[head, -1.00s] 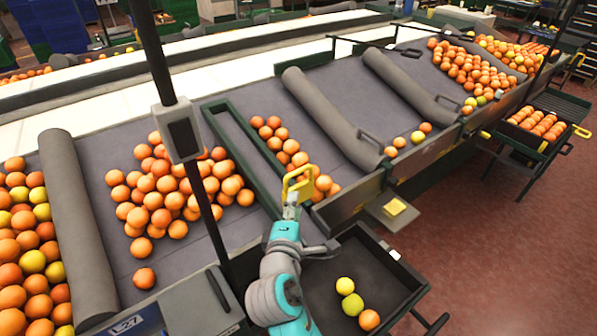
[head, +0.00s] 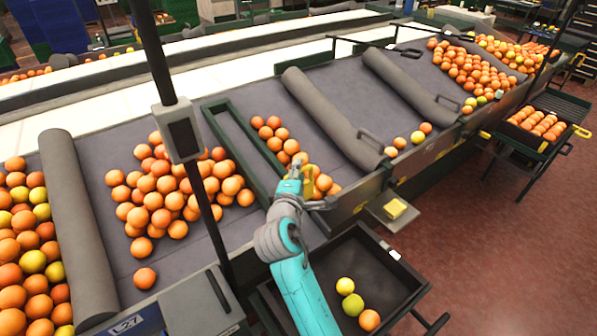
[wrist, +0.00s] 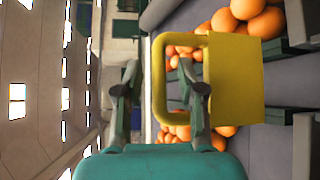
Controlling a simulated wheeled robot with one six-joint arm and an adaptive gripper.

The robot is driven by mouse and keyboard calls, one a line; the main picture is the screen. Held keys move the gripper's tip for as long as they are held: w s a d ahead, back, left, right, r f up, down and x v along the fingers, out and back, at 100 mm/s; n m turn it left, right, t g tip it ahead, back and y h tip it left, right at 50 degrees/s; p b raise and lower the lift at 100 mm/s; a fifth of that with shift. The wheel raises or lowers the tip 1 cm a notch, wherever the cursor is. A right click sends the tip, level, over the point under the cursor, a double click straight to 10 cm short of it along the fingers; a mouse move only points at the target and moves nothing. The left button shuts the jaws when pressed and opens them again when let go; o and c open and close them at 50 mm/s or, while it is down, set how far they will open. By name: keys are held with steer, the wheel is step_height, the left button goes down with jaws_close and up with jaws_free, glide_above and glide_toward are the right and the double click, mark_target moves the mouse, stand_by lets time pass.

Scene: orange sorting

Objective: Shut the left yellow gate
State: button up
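The yellow gate (wrist: 235,80) with its loop handle shows large in the wrist view. In the head view, a yellow part of it (head: 309,184) shows at the lower end of the sorting chute, partly hidden by my gripper (head: 297,172). In the wrist view my gripper (wrist: 158,78) is open, its two fingers apart. The handle's bar lies between the fingers, with a gap on each side. I cannot tell whether either finger touches it.
Oranges lie on the chute beside the gate and in a large group (head: 160,190) to the left. A dark tray (head: 385,275) with a few fruits stands below. A green divider rail (head: 240,150) runs up the chute. A dark post (head: 208,215) stands left of my arm.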

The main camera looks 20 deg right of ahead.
steer(key=shift+w+d, duration=0.15)
steer(key=shift+w, duration=0.1)
jaws_close()
step_height(320, 180, down, 8)
steer(key=shift+f, duration=0.1)
steer(key=shift+s, duration=0.1)
jaws_free()
steer(key=shift+f, duration=0.1)
